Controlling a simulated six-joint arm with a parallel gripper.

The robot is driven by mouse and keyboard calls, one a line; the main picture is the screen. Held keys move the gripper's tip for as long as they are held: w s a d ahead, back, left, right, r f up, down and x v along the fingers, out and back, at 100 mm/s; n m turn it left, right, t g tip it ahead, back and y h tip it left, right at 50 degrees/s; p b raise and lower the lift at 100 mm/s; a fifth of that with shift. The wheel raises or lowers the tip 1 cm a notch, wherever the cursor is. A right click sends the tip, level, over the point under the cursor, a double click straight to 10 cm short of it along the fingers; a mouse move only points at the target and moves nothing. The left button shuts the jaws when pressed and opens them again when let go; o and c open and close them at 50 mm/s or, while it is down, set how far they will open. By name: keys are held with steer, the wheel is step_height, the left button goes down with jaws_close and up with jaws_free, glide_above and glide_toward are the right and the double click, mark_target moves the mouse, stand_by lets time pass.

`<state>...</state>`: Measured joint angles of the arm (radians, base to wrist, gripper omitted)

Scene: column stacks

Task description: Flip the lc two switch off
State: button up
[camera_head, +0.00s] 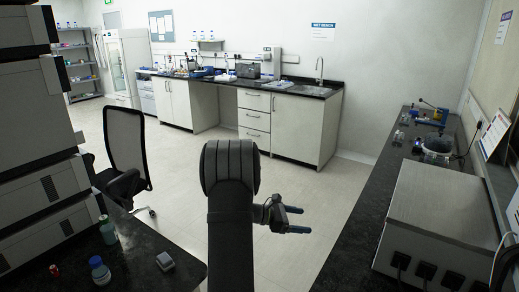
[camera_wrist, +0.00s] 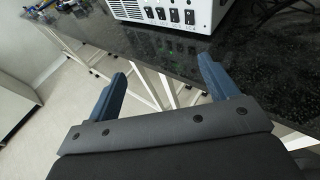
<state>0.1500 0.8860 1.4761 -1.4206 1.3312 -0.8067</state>
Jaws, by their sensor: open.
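My gripper (camera_head: 297,219) points right over the open floor, short of the right bench. In the wrist view my gripper (camera_wrist: 161,70) has its two blue fingers wide apart with nothing between them. In the wrist view similar black fittings (camera_wrist: 174,16), sockets or switches, sit along a pale box.
The black right bench top (camera_head: 345,255) runs along the right, with a blue device (camera_head: 432,113) farther back. A small bottle (camera_head: 99,270) and a grey block (camera_head: 165,261) are on the left bench. A chair (camera_head: 125,150) stands behind it. The middle floor is clear.

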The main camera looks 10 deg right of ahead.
steer(key=c, duration=0.7)
steer(key=shift+d, duration=0.2)
steer(key=c, duration=0.4)
steer(key=shift+d+f+m, duration=0.1)
steer(key=shift+d+m, duration=0.25)
steer(key=shift+m, duration=0.25)
steer(key=c, duration=0.3)
steer(key=d+m+y, duration=0.1)
steer(key=d+m, duration=0.2)
steer(key=m, duration=0.1)
steer(key=d+m+g+y, duration=0.1)
steer(key=d+m+y, duration=0.1)
steer(key=m, duration=0.3)
steer(key=d+m+y, duration=0.1)
steer(key=d+m, duration=0.4)
steer(key=shift+w+f+y, duration=0.25)
steer(key=shift+f+y, duration=0.05)
steer(key=shift+f, duration=0.1)
jaws_close()
steer(key=w+d+r+m+t+y, duration=0.1)
steer(key=d+r+m+y, duration=0.1)
steer(key=d+m, duration=0.7)
steer(key=shift+d+m, duration=0.3)
steer(key=shift+m, duration=1.3)
